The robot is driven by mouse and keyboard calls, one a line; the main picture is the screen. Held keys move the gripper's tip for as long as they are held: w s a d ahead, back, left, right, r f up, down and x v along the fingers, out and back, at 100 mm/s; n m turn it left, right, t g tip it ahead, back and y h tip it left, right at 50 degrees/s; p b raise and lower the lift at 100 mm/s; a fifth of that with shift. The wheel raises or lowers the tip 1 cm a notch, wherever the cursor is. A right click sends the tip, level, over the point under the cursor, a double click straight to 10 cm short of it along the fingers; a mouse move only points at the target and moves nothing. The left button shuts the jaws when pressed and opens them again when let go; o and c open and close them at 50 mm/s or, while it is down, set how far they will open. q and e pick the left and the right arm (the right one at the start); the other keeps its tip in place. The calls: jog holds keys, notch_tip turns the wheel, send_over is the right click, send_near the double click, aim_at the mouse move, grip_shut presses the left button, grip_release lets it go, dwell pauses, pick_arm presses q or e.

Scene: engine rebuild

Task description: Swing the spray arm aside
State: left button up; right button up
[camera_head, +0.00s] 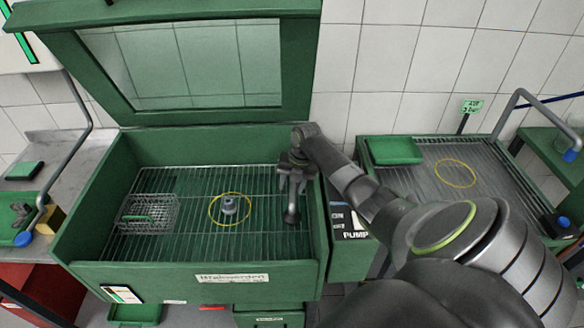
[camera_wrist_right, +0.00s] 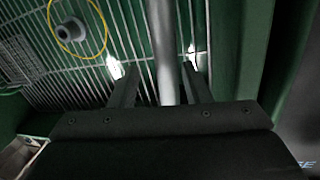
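In the right wrist view the grey rod (camera_wrist_right: 164,50) runs between the fingers of my right gripper (camera_wrist_right: 160,82). The fingers stand apart, with a gap on each side of the rod. In the head view my right gripper (camera_head: 292,172) points down over the rack and hides the rod's upper part. My left gripper is not in view.
The washer (camera_head: 170,275) has its windowed lid (camera_head: 297,60) raised. On its wire rack (camera_head: 180,235) are a wire basket (camera_head: 148,212) and a small grey part (camera_head: 229,206) inside a yellow ring (camera_head: 247,216). A second station (camera_head: 500,190) with a green tray (camera_head: 394,151) stands at right.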

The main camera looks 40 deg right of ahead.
notch_tip(320, 180, up, 17)
jog(key=s+d+b, duration=0.2)
jog(key=b, duration=0.1)
jog(key=shift+s+d, duration=0.2)
jog(key=shift+s, duration=0.05)
jog(key=shift+f, duration=0.1)
dwell(1.0)
